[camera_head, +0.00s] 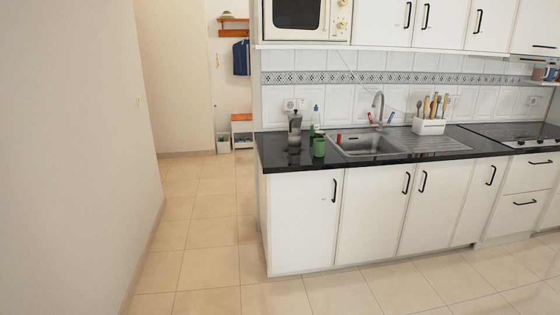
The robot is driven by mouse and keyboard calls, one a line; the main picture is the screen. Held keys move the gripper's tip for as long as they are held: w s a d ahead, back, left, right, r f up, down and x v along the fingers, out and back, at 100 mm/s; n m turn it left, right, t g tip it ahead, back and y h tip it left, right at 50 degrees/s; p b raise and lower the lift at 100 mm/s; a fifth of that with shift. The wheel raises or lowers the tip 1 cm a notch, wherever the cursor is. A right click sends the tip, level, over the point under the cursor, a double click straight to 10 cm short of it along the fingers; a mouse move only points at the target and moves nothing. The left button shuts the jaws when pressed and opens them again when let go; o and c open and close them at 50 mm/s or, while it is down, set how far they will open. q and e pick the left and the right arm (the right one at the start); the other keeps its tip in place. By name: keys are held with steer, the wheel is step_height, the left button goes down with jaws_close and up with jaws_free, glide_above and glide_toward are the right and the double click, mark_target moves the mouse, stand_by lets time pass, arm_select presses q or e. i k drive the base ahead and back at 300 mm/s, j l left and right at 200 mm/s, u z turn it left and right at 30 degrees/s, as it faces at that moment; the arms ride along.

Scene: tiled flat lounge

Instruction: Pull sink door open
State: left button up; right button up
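A steel sink (366,144) with a tap (379,106) is set in the black countertop (285,158). Below the counter are white cabinet doors with black handles, all shut. One door (371,215) stands under the sink, with its handle (406,183) at its upper right. Another door (433,208) is beside it on the right, with its handle (423,181) at its upper left. A further door (301,222) is at the left end, with its handle (335,190) at its upper right. Neither of my grippers shows in the head view.
A moka pot (295,130), a green cup (319,147) and a white utensil holder (429,126) stand on the counter. A wall (75,150) is close on the left. The tiled floor (215,255) before the cabinets is clear.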

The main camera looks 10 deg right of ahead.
mark_target(374, 200)
steer(key=i+l+z, duration=0.1)
steer(key=i+z, duration=0.3)
steer(key=i+j+z, duration=0.1)
steer(key=i+z, duration=0.25)
steer(key=i, duration=0.25)
steer(key=i+j+z, duration=0.25)
steer(key=i+z, duration=0.15)
steer(key=i+l+z, duration=0.2)
steer(key=i, duration=0.35)
steer(key=i+z, duration=0.25)
steer(key=i, duration=0.25)
